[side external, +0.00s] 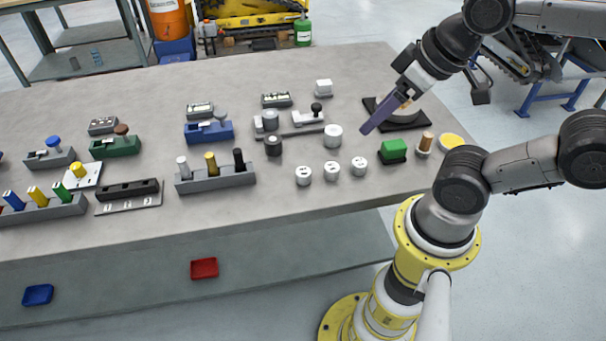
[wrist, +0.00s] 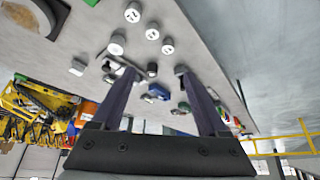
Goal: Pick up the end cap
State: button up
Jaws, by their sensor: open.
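I cannot tell for sure which piece is the end cap. A plain white round cylinder (side external: 333,136) stands on the grey table left of my gripper; a similar larger white cylinder (wrist: 117,44) shows in the wrist view. A grey cylinder (side external: 270,120) sits on a grey track plate (side external: 300,128), and a dark grey cylinder (side external: 273,147) stands in front of it. My gripper (side external: 365,130) is above the table's right part, with long purple fingers pointing down and left. In the wrist view the fingers (wrist: 156,72) are apart with nothing held between them.
Three marked white cylinders (side external: 332,171) stand near the front edge. A green block (side external: 394,152), a tan peg (side external: 426,142) and a black base (side external: 382,122) are at the right. Several track fixtures, such as a grey slotted holder (side external: 215,179), fill the left.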

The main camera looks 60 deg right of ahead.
jog(key=m+g+h, duration=0.1)
jog(key=m+g, duration=0.3)
jog(key=m, duration=1.2)
send_over(303, 172)
jog(key=s, duration=0.1)
notch_tip(303, 172, down, 2)
jog(key=shift+g, duration=0.7)
jog(key=f, duration=1.1)
jog(key=w+f, duration=0.1)
jog(key=f, duration=0.5)
